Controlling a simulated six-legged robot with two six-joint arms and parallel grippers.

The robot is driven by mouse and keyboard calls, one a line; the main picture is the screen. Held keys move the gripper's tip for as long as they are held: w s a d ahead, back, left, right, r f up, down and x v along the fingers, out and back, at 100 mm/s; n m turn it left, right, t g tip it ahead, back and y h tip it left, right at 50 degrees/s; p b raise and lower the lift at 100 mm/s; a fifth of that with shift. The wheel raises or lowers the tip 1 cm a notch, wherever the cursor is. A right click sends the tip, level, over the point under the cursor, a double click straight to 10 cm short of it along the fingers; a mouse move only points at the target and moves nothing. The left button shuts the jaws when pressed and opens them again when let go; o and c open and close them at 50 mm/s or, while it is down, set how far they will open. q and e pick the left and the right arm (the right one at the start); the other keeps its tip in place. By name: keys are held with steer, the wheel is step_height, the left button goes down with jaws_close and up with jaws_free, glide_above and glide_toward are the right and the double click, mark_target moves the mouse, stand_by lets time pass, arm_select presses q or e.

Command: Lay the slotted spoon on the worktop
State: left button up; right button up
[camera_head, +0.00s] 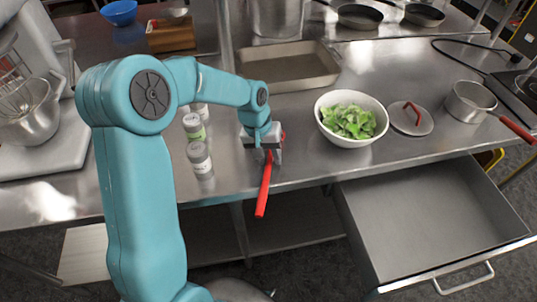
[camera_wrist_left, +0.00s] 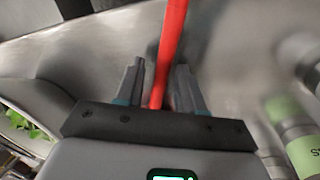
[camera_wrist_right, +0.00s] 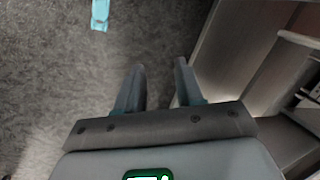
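The red handle (camera_head: 264,188) of what looks like the slotted spoon points toward me across the front edge of the steel worktop (camera_head: 300,172). My left gripper (camera_head: 263,158) is low over that edge, at the handle. In the left wrist view, the handle (camera_wrist_left: 170,45) runs between the fingers of my left gripper (camera_wrist_left: 160,75), which stand apart with gaps beside it. The spoon's head is hidden, and I cannot tell how it rests. My right gripper (camera_wrist_right: 160,80) is open and empty over the grey floor, outside the head view.
Spice jars (camera_head: 199,157) stand left of the left gripper. A white bowl (camera_head: 325,128) of lettuce, a lid (camera_head: 412,118) and a saucepan (camera_head: 470,101) stand to the right. A baking tray (camera_head: 290,68) lies behind. An empty open drawer (camera_head: 420,215) juts out front right.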

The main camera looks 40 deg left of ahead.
arm_select(q)
steer(key=shift+s, duration=0.1)
steer(key=shift+r, duration=0.2)
steer(key=shift+r, duration=0.2)
steer(key=v, duration=1.1)
steer(key=shift+r, duration=0.35)
steer(key=shift+a, duration=0.1)
steer(key=shift+s+f, duration=0.1)
steer(key=shift+s, duration=0.05)
